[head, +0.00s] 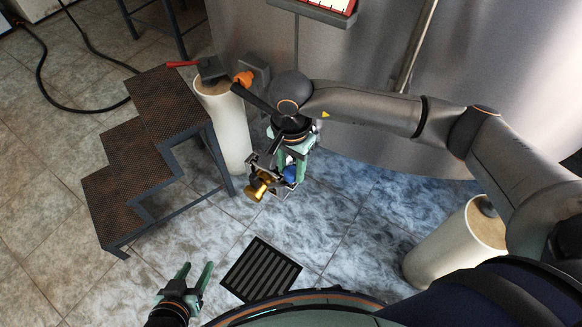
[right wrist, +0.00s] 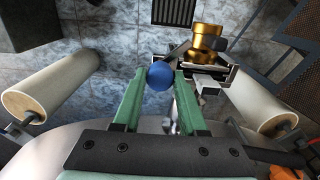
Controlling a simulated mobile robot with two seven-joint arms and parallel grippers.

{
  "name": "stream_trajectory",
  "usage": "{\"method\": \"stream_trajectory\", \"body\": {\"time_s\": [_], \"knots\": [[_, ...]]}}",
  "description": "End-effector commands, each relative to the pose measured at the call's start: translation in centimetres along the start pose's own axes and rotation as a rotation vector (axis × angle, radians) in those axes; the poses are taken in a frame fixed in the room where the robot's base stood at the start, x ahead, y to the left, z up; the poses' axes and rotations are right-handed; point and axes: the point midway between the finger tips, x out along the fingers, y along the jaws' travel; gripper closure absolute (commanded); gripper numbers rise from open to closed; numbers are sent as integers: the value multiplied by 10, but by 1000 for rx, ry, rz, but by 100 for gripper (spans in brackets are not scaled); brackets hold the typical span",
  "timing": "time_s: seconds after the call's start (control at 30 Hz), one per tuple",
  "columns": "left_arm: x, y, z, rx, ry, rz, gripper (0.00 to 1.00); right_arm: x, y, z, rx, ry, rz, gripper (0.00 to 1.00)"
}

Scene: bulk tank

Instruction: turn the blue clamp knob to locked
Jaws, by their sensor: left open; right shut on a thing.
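The blue clamp knob (right wrist: 160,76) shows as a round ball between the fingertips of my right gripper (right wrist: 157,80) in the right wrist view. The fingers are shut on it. In the head view the knob (head: 290,174) is partly hidden by the green fingers of my right gripper (head: 291,172). A brass fitting (head: 259,185) sits beside the knob on a metal bracket; the fitting also shows in the right wrist view (right wrist: 208,42). I cannot tell the knob's turn position. My left gripper (head: 195,284) is open and empty over the floor at the lower left.
A brown step stool (head: 135,146) stands to the left. Pale cylindrical legs (head: 226,130) (head: 462,245) stand on either side, below the steel tank (head: 375,50). A dark floor drain (head: 260,270) lies in front. An orange handle (head: 244,78) is close to my right arm.

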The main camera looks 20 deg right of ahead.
Motion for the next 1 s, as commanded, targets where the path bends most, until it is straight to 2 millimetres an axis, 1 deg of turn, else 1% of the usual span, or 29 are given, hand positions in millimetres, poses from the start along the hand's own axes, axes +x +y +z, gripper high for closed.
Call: {"method": "stream_trajectory", "body": {"time_s": [0.2,0.47,0.5,0.73,0.77,1.0], "knots": [[-2,0,7,-3,-12,-2,48,0,0,-1,18,2,0,100],[-2,-1,7,-3,-12,-3,48,0,0,-1,18,2,0,100],[-2,-1,7,-3,-11,-3,48,0,0,-1,17,2,0,56],[-2,-1,5,-2,-7,-3,48,0,0,0,17,1,0,31],[-2,-1,4,-2,-7,-3,48,0,0,0,17,1,0,29],[-1,-1,3,-1,-4,-3,48,-1,0,0,16,1,-1,29]]}}
